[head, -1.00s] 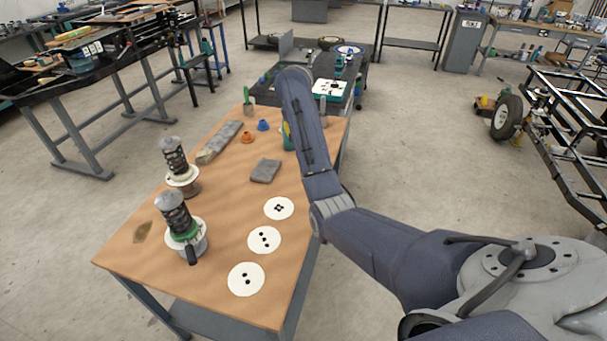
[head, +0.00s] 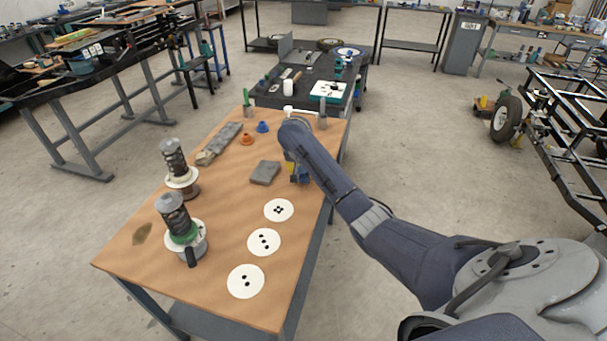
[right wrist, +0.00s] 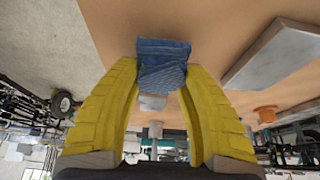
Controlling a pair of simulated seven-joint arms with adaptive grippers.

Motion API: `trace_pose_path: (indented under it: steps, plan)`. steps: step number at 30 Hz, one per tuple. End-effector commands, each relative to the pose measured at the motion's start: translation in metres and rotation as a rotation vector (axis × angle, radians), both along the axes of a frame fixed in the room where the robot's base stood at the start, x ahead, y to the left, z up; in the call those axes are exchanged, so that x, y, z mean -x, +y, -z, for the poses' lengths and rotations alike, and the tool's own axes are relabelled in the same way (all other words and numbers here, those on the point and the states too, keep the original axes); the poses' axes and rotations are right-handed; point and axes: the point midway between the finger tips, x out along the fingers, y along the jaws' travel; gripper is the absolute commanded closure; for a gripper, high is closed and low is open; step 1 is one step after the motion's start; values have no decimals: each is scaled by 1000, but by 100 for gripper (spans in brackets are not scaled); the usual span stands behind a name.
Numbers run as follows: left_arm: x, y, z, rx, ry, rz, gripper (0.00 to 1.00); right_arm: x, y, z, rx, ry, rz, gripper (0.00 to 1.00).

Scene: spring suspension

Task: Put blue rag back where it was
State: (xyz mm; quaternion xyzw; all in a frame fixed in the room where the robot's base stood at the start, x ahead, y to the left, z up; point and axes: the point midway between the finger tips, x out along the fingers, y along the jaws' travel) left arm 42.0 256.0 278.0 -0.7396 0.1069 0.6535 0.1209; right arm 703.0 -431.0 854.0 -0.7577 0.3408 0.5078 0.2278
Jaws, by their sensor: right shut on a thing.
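My right gripper (right wrist: 160,75) has two yellow fingers, shut on the folded blue rag (right wrist: 163,62) in the right wrist view. The rag sits between the fingertips, with the wooden tabletop behind it; whether it touches the top I cannot tell. My left gripper is not in view.
The wooden table (head: 205,262) carries two spring assemblies, the nearer one (head: 178,220) at left front. White discs with holes, one of them (head: 246,281) at the front, lie along the right side.

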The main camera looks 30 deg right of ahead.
Motion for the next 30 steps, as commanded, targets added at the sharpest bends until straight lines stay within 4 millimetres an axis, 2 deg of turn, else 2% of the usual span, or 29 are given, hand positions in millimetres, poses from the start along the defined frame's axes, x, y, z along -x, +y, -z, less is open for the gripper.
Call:
trace_pose_path:
  steps: [6, 20, 21, 25, 30]
  plan:
    - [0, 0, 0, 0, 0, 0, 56, 0, -1, 17, 2, -1, 0, 81]
    - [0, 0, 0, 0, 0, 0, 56, 0, 0, 22, 1, -1, 0, 81]
    - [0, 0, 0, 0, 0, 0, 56, 0, 0, 21, 1, -1, 0, 53]
    - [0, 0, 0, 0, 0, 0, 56, 0, 0, 21, 1, -1, 0, 38]
    - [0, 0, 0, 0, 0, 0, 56, 0, 0, 21, 1, -1, 0, 36]
